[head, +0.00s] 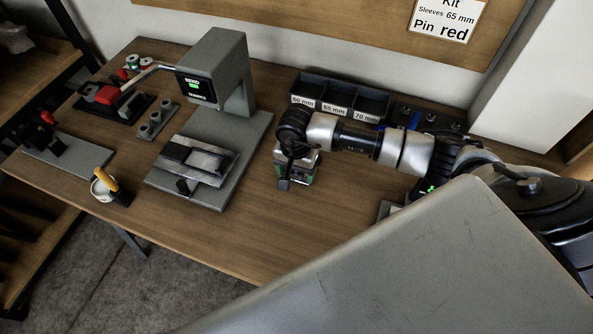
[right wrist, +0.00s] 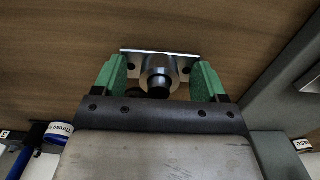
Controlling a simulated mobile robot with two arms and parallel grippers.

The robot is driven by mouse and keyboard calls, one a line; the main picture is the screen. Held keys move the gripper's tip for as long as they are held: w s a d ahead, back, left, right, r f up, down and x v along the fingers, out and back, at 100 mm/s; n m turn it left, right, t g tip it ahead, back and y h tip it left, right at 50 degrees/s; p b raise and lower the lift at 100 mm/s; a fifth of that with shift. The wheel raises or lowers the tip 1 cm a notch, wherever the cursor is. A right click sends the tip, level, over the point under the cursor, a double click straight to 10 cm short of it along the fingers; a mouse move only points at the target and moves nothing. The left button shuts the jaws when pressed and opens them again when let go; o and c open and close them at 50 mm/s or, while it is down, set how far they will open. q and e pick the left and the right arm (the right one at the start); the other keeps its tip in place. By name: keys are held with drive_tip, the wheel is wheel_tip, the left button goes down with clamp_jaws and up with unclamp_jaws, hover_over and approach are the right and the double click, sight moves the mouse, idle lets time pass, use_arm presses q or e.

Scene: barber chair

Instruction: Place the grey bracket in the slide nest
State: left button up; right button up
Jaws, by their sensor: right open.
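The grey bracket (right wrist: 160,56) shows in the right wrist view as a flat metal plate with holes and a round boss, on the wood table. My right gripper (right wrist: 158,78) is open, with its green fingers on either side of the boss. I cannot tell whether the fingers touch the bracket. In the head view my right gripper (head: 297,178) points down at the table, right of the press, and hides the bracket. The slide (head: 206,164), which looks like the nest's carrier, lies on the press base at the left. My left gripper is not in view.
The grey press (head: 222,65) stands on a base plate (head: 247,137). A three-bin tray (head: 345,95) is behind my right arm. A red-handled tool (head: 108,95), a small peg block (head: 156,120) and a yellow-handled item (head: 108,182) are at the left. The front middle table is clear.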

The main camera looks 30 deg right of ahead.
drive_tip(key=c, duration=1.2)
drive_tip(key=shift+r, duration=0.15)
drive_tip(key=shift+w+r, duration=0.1)
drive_tip(key=shift+r, duration=0.35)
wheel_tip(320, 180, up, 3)
drive_tip(key=shift+f+b, duration=0.2)
drive_tip(key=shift+b, duration=0.35)
drive_tip(key=s+d+r+b, duration=0.1)
drive_tip(key=s+d+r, duration=0.1)
drive_tip(key=s+r, duration=0.25)
drive_tip(key=s+d+r+b, duration=0.1)
drive_tip(key=s+d+r, duration=0.2)
drive_tip(key=s, duration=0.3)
drive_tip(key=a+n, duration=0.2)
drive_tip(key=n, duration=0.1)
drive_tip(key=w+a+n, duration=0.1)
drive_tip(key=a+n, duration=0.2)
drive_tip(key=a+r+n, duration=0.1)
drive_tip(key=a+n, duration=0.2)
drive_tip(key=shift+w+a+n, duration=0.15)
drive_tip(key=shift+w+n, duration=0.15)
drive_tip(key=shift+w, duration=0.1)
